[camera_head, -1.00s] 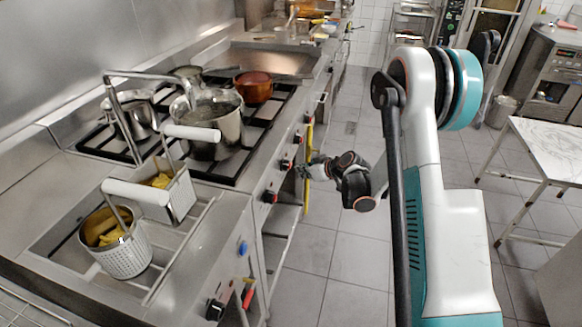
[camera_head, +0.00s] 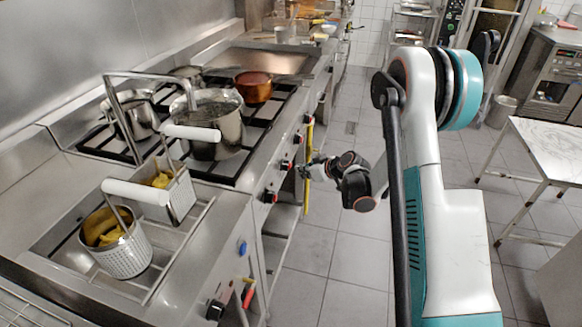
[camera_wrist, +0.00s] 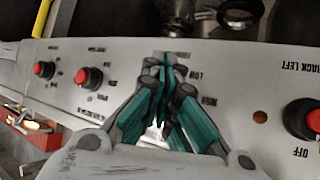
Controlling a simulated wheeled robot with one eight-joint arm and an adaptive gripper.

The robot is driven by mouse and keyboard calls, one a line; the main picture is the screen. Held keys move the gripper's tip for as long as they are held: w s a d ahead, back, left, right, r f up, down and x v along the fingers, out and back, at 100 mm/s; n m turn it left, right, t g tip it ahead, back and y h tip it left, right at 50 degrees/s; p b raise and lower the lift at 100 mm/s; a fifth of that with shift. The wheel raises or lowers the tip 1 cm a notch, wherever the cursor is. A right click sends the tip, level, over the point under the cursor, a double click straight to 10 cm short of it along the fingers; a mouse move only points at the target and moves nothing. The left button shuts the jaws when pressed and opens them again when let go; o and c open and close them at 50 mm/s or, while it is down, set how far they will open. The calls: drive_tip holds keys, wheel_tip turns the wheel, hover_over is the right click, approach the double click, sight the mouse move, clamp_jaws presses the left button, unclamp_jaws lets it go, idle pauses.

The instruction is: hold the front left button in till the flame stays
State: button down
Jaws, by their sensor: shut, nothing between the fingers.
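The range's front panel (camera_head: 262,185) carries a row of black knobs with red centres. My gripper (camera_head: 302,171) is shut and empty, close to the panel by the second knob from the near end (camera_head: 286,165). In the wrist view the closed fingers (camera_wrist: 164,62) point at the panel, in a patch with LOW and HIGH lettering, seen upside down. They hide whatever knob is there; I cannot tell whether they touch it. The knob marked BACK LEFT (camera_wrist: 304,118) is at the right, and two more knobs (camera_wrist: 44,69) (camera_wrist: 88,77) are at the left. No flame is visible.
A big steel pot (camera_head: 214,135) and a copper pot (camera_head: 254,88) stand on the burners. Fryer baskets (camera_head: 118,252) are at the near left. A white-topped table (camera_head: 550,140) is at the right; the floor between is clear.

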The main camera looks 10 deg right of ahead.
drive_tip(key=shift+a, duration=0.1)
drive_tip(key=shift+w+a, duration=0.2)
drive_tip(key=shift+a, duration=0.05)
idle(0.3)
drive_tip(key=shift+w+a, duration=0.15)
drive_tip(key=shift+a, duration=0.2)
idle(0.6)
drive_tip(key=shift+d, duration=0.1)
idle(3.5)
drive_tip(key=shift+s+d, duration=0.4)
drive_tip(key=shift+d, duration=0.2)
drive_tip(key=shift+d, duration=0.1)
drive_tip(key=shift+s+d, duration=0.4)
drive_tip(key=shift+d, duration=0.3)
drive_tip(key=shift+s+d, duration=0.45)
drive_tip(key=shift+d, duration=0.2)
drive_tip(key=shift+s+d, duration=0.4)
drive_tip(key=shift+d, duration=0.3)
